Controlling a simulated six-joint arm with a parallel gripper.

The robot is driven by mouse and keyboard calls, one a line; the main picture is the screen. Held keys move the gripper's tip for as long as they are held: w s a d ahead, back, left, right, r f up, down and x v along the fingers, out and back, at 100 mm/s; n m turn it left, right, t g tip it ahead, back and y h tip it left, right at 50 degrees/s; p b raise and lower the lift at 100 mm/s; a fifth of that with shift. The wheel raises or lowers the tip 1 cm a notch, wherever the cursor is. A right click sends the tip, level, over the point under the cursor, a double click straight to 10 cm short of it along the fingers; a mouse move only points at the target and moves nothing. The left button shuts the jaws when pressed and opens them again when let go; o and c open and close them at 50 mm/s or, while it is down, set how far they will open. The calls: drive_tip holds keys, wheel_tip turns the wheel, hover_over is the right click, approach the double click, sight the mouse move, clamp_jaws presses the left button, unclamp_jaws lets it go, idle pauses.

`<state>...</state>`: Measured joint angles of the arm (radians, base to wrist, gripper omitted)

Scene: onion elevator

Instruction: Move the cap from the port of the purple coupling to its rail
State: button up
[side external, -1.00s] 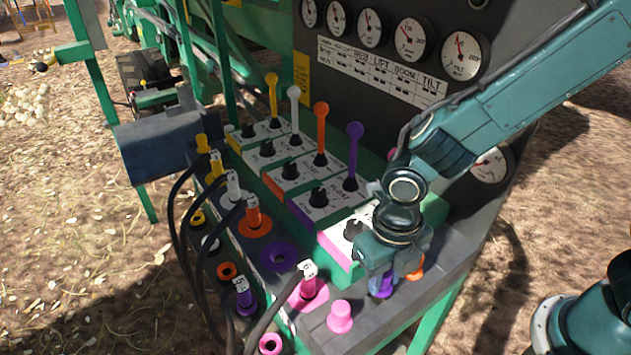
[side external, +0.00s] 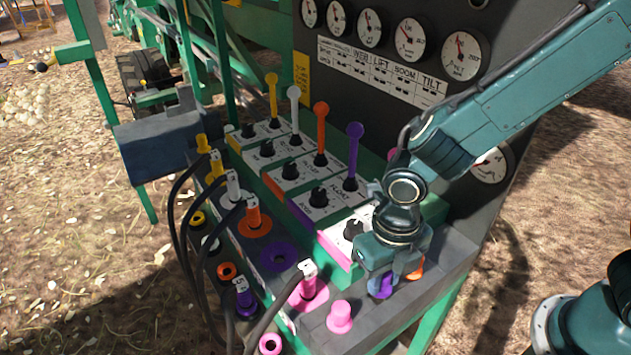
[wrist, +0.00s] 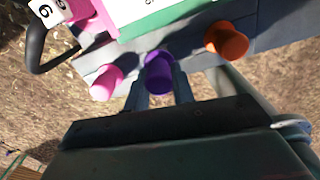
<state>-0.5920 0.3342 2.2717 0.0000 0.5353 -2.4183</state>
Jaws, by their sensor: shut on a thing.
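The purple cap (side external: 380,285) is on the grey rail ledge (side external: 447,262), between the pink cap and the orange cap. My gripper (wrist: 160,84) is shut on this purple cap (wrist: 158,72), with one finger on each side of it. In the side view my gripper (side external: 386,272) points down at the rail and partly hides the cap. Whether the cap is fully seated on the rail is hidden. The purple port (side external: 280,257) on the sloping panel is uncovered, with nothing in it. A purple plug (side external: 245,301) sits lower left of it on a hose.
The pink cap (side external: 340,317) and orange cap (side external: 415,271) stand close on either side of my gripper. A pink plug (side external: 308,281) with a hose is nearby at left. Several coloured levers (side external: 353,155) stand behind, before a gauge panel (side external: 392,50).

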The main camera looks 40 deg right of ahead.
drive_tip(key=shift+f, duration=1.05)
idle(2.0)
idle(0.5)
drive_tip(key=o, duration=1.4)
drive_tip(key=shift+o, duration=0.2)
drive_tip(key=shift+r, duration=0.15)
drive_tip(key=shift+r, duration=3.35)
drive_tip(key=shift+d+r, duration=0.1)
